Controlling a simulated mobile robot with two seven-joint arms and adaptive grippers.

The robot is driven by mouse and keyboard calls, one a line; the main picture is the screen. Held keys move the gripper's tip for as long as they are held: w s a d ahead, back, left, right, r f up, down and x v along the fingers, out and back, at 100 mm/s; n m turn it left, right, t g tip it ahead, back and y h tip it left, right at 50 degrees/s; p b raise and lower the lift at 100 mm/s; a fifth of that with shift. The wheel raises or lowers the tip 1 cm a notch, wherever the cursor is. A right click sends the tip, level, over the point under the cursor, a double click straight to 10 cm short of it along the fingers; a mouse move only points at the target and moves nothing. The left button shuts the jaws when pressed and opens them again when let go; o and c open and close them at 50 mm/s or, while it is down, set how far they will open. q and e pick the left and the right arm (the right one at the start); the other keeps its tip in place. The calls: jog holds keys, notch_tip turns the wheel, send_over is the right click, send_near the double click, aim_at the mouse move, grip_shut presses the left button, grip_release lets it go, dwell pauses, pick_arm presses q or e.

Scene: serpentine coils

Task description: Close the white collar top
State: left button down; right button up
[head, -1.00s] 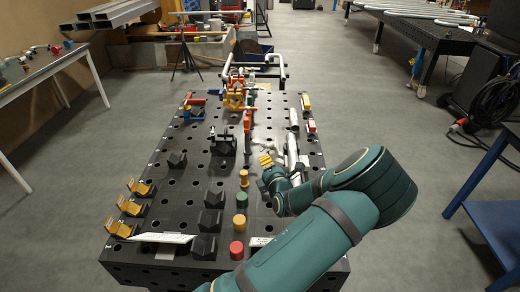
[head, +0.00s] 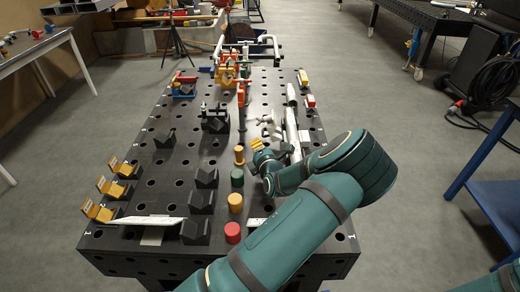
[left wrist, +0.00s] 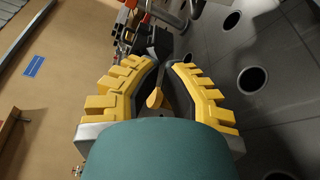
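The white collar (head: 268,122) is a small pale fitting on the dark perforated table, just beyond my left gripper in the head view. I cannot tell whether its top is up or down. My left gripper (head: 256,146) has yellow fingers and hovers low over the table, left of a white pipe (head: 291,125). In the left wrist view its fingers (left wrist: 165,62) curve toward each other, with a narrow gap at the dark tips. My right gripper is not in view.
Black blocks (head: 202,202) stand farther left. An orange and red pipe assembly (head: 228,73) is at the far end.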

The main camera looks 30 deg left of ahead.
aim_at(263, 132)
pick_arm(q)
jog(key=b+x, duration=0.1)
jog(key=x, duration=0.6)
jog(key=shift+a+f, duration=0.1)
jog(key=w+d, duration=0.1)
jog(key=w+d+r, duration=0.1)
jog(key=d, duration=0.1)
jog(key=shift+r, duration=0.2)
jog(key=shift+w, duration=0.1)
jog(key=shift+d+r+m+p, duration=0.2)
jog(key=shift+r+m+p, duration=0.1)
jog(key=shift+p, duration=0.05)
jog(key=shift+w, duration=0.1)
